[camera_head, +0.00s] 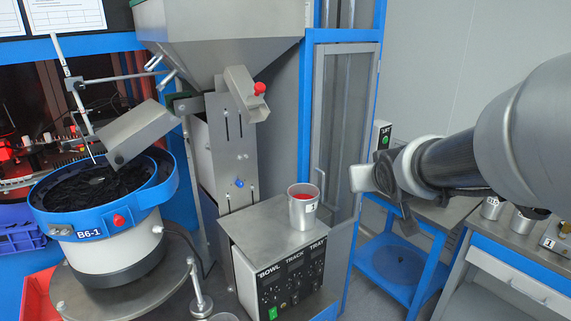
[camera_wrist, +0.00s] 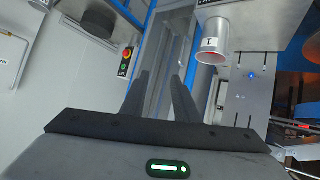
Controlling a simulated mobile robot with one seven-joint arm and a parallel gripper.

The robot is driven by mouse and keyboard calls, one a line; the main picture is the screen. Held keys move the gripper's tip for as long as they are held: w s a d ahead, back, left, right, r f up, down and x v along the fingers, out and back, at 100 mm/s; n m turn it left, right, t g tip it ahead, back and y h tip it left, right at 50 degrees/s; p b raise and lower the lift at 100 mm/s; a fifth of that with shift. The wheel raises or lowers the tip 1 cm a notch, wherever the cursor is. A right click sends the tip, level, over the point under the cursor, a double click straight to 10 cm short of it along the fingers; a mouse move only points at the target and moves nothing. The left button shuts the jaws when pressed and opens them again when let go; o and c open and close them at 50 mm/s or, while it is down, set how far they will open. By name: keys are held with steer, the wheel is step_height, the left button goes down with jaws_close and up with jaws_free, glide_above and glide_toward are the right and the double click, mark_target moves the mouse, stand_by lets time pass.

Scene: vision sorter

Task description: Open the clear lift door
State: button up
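The clear lift door (camera_head: 343,120) is a tall transparent panel in a grey frame, set in a blue post structure right of the hopper. It looks shut. In the wrist view, a clear panel with a grey frame (camera_wrist: 172,48) shows beyond my fingertips. My gripper (camera_wrist: 160,75) has its two dark fingers spread, with nothing between them. In the head view, my gripper (camera_head: 388,182) is right of the door's lower part, partly hidden by my wrist. I see no contact with the door.
A metal cup with red contents (camera_head: 302,207) stands on the control box (camera_head: 275,240) left of the door. The lift button box (camera_head: 381,137) is beside the door's right edge. A blue-framed table (camera_head: 425,215) and a bench (camera_head: 520,250) stand at right.

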steer(key=w+d+f+n+t+y+b, duration=0.25)
steer(key=w+f+b, duration=0.25)
steer(key=w+f, duration=0.4)
steer(key=n+t+y+b, duration=0.2)
steer(key=t+y+b, duration=0.15)
steer(key=y, duration=0.35)
glide_toward(324, 181)
steer(key=shift+g+h, duration=0.25)
steer(key=shift+g, duration=0.25)
steer(key=x, duration=0.7)
steer(key=r+x, duration=0.1)
steer(key=x, duration=0.2)
steer(key=shift+w, duration=0.2)
jaws_close()
